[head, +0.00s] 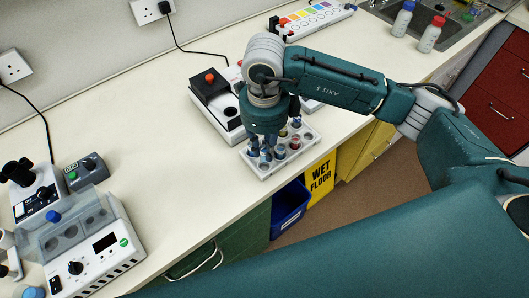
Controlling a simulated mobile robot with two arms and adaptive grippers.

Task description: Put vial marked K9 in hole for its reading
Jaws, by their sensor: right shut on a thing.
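A white vial rack (306,153) stands near the front edge of the bench, with several vials in it. I cannot read any K9 mark at this size. A white strip with coloured squares (318,14) lies at the back of the bench. My left gripper is out of view.
A white device with a black top and red knob (210,77) stands just left of my right gripper. A block heater-like unit (105,265) and a microscope (22,175) stand at left. Bottles (432,34) stand by the sink at right. The middle-left bench is clear.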

